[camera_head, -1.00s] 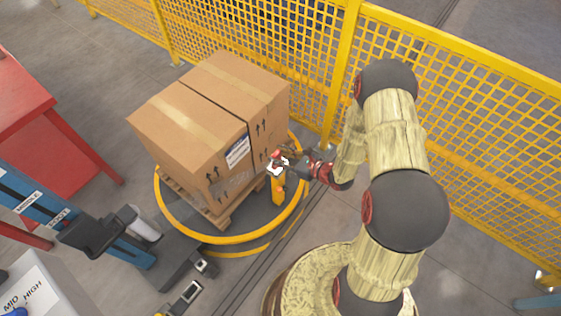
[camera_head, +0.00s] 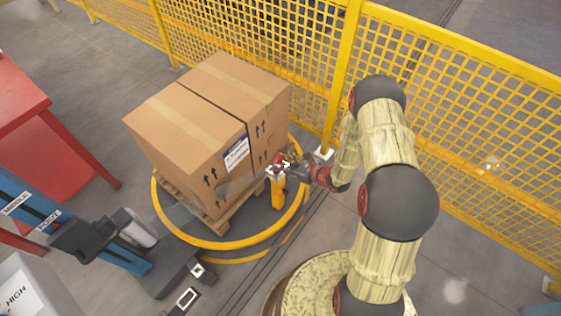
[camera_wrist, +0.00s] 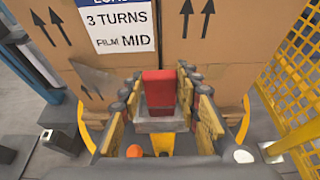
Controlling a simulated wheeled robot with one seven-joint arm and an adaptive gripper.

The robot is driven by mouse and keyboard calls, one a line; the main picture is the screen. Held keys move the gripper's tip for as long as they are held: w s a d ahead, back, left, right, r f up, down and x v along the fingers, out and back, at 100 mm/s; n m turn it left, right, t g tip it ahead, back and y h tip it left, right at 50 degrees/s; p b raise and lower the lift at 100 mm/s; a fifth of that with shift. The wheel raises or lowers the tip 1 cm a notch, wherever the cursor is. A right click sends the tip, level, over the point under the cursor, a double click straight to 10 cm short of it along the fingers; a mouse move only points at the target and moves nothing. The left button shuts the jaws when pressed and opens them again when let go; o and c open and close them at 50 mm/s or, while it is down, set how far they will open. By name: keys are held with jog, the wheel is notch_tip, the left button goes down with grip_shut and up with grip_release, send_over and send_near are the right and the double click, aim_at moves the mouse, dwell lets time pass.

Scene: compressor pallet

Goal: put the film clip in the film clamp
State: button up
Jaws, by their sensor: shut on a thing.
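The film clip shows as a red block (camera_wrist: 158,90) between the fingers of my gripper (camera_wrist: 157,95) in the wrist view. My gripper is shut on it. A grey block (camera_wrist: 160,124) lies directly below the red part. The film clamp appears to be at the top of the short yellow post (camera_head: 278,193), beside the carton. The post also shows below the fingers in the wrist view (camera_wrist: 158,145). In the head view my gripper (camera_head: 281,165) is at the post's top. Whether the clip sits in the clamp or just above it cannot be told.
A large taped carton (camera_head: 205,120) stands on a wooden pallet (camera_head: 215,222) inside a yellow ring (camera_head: 225,243). A yellow mesh fence (camera_head: 460,110) runs behind and right. A blue-and-black machine (camera_head: 100,235) and a red table (camera_head: 40,120) are at left.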

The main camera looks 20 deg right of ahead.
jog(key=shift+f, duration=0.15)
jog(key=o, duration=1.1)
jog(key=shift+o, duration=0.3)
